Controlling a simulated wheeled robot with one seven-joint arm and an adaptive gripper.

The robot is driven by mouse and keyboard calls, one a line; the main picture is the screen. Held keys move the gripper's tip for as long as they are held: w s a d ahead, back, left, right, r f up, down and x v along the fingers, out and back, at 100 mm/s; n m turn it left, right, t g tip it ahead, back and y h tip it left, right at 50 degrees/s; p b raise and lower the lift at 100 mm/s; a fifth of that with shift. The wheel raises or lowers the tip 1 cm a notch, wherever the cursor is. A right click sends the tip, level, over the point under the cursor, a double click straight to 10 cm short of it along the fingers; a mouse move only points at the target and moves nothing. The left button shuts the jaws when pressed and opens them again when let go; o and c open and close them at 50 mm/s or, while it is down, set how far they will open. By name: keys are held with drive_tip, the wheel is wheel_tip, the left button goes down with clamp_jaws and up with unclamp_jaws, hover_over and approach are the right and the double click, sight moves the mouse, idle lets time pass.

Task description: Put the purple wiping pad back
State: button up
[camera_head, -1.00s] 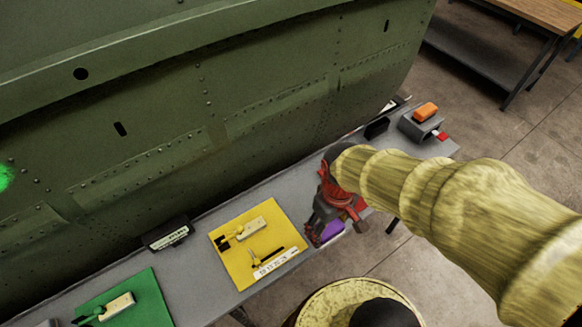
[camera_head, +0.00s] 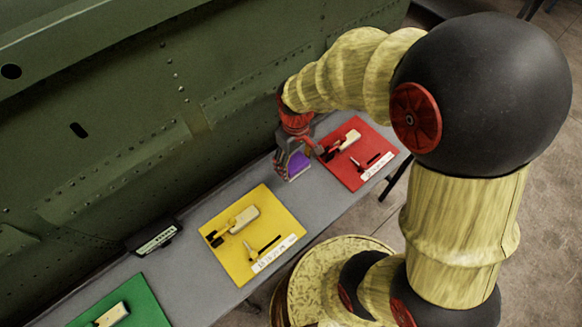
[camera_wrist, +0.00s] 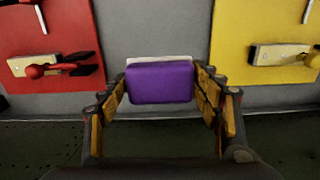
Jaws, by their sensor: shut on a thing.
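The purple wiping pad (camera_wrist: 160,83) is between the fingers of my gripper (camera_wrist: 160,92), with a pale edge along its far side in the wrist view. In the head view the purple pad (camera_head: 297,165) shows at the lower end of my gripper (camera_head: 293,160), over the grey bench strip between the yellow mat and the red mat. My gripper is shut on the pad. I cannot tell whether the pad touches the bench top.
The yellow mat (camera_head: 222,262) and red mat (camera_head: 351,182) carry tools and labels, on either side of my gripper. A green mat (camera_head: 145,312) lies at lower left. A dark labelled block (camera_head: 155,237) stands near the green fuselage panel (camera_head: 110,180), which rises behind the grey bench (camera_head: 187,252).

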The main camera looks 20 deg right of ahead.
sight(292, 156)
drive_tip(key=w+f, duration=0.2)
drive_tip(key=shift+w+f+b, duration=0.1)
drive_tip(key=shift+f+b, duration=0.2)
drive_tip(key=f, duration=0.2)
drive_tip(key=f+b, duration=0.1)
drive_tip(key=shift+w+f, duration=0.25)
drive_tip(key=shift+f, duration=0.05)
drive_tip(key=o, duration=1)
